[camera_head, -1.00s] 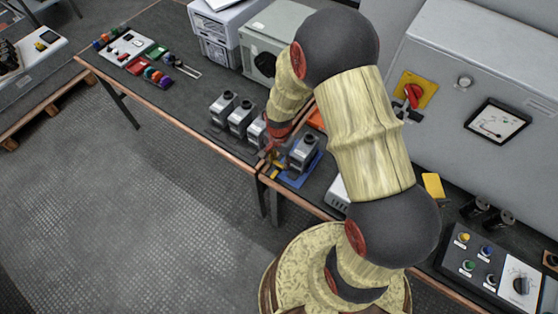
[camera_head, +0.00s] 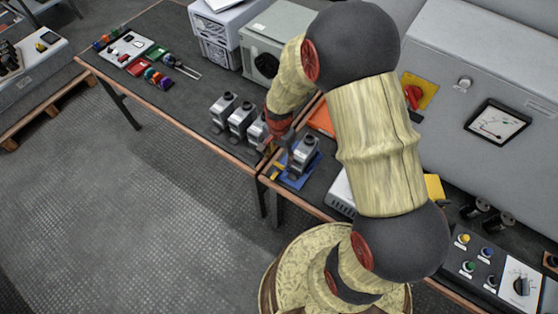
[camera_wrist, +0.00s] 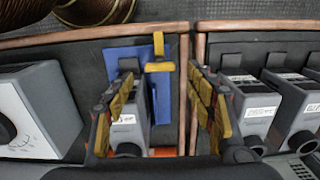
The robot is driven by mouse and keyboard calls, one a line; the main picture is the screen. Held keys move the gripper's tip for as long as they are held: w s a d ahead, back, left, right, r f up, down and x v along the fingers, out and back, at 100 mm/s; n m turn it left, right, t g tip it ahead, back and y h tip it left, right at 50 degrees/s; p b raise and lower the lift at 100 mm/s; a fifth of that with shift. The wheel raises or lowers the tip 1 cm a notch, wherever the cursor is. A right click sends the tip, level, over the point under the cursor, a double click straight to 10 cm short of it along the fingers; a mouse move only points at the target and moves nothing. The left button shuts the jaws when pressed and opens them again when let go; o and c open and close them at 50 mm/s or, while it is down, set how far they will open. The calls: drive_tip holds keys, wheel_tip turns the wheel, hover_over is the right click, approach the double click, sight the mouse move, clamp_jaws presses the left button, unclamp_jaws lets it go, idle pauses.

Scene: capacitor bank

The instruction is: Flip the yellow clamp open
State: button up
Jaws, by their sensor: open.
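The yellow clamp (camera_wrist: 159,58) is a small T-shaped piece at the edge of a blue plate (camera_wrist: 119,53) in the wrist view, near the copper-coloured table edge. In the head view the clamp (camera_head: 278,171) is small, at the plate's left side. A grey device with a white label (camera_wrist: 128,117) stands on the plate. My gripper (camera_wrist: 160,80) is open and empty, its yellow-padded fingers wide apart. The clamp shows beyond the fingertips, between them. The left finger covers part of the grey device. In the head view my gripper (camera_head: 283,146) is partly hidden by my arm.
Several similar grey devices (camera_wrist: 253,106) stand close on the right in the wrist view. A white-faced box (camera_wrist: 35,110) stands on the left. A narrow gap separates the two tables. An orange item (camera_head: 321,121) lies behind the blue plate.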

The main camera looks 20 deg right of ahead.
sight(279, 165)
wheel_tip(279, 165, up, 8)
drive_tip(key=shift+f, duration=0.15)
idle(0.6)
drive_tip(key=s+r+n+t, duration=0.2)
drive_tip(key=s+r, duration=0.3)
drive_tip(key=r, duration=0.4)
drive_tip(key=s+r+n+t, duration=0.1)
drive_tip(key=s+r+n, duration=0.4)
drive_tip(key=r, duration=0.4)
drive_tip(key=s+a+r+n+t, duration=0.1)
drive_tip(key=s+r+n+t, duration=0.1)
drive_tip(key=s+r+n, duration=0.2)
drive_tip(key=s+r, duration=0.3)
drive_tip(key=r, duration=0.2)
drive_tip(key=shift+s+r+t, duration=0.2)
drive_tip(key=shift+t, duration=0.1)
